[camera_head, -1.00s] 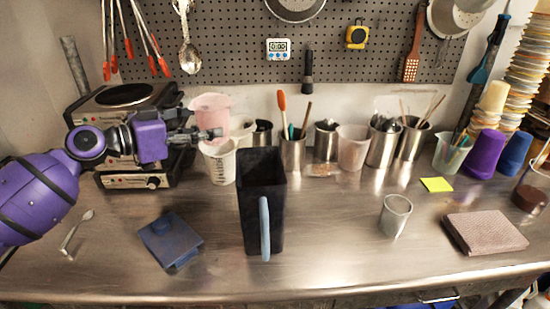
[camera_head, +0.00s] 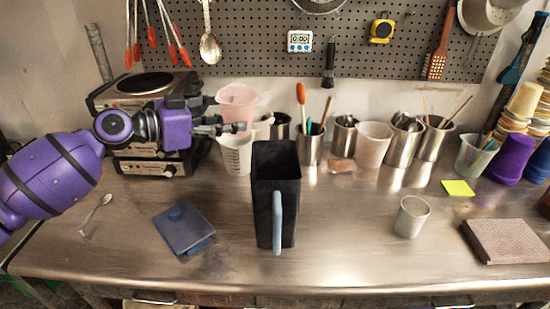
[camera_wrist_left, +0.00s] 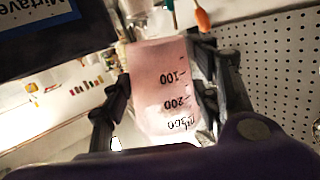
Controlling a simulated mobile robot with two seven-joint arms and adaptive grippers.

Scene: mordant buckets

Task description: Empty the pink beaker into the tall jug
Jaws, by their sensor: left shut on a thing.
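The pink beaker (camera_head: 238,100) is upright at the back left, above the counter, its lower part partly hidden by my left gripper (camera_head: 232,126). In the left wrist view the beaker (camera_wrist_left: 160,75) sits between the two fingers, its volume marks facing the camera. The left gripper is shut on it. The tall jug (camera_head: 264,205) is black and square, with a blue-grey handle toward the front. It stands upright on the counter, in front and to the right of the beaker. The inside of the jug looks dark. My right gripper is not in view.
A clear measuring cup (camera_head: 237,158) stands just below the beaker, left of the jug. A hotplate (camera_head: 150,163) is behind my left arm. Utensil cups line the back. A blue flat item (camera_head: 180,232) and a grey cup (camera_head: 412,222) flank the jug; the front counter is mostly clear.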

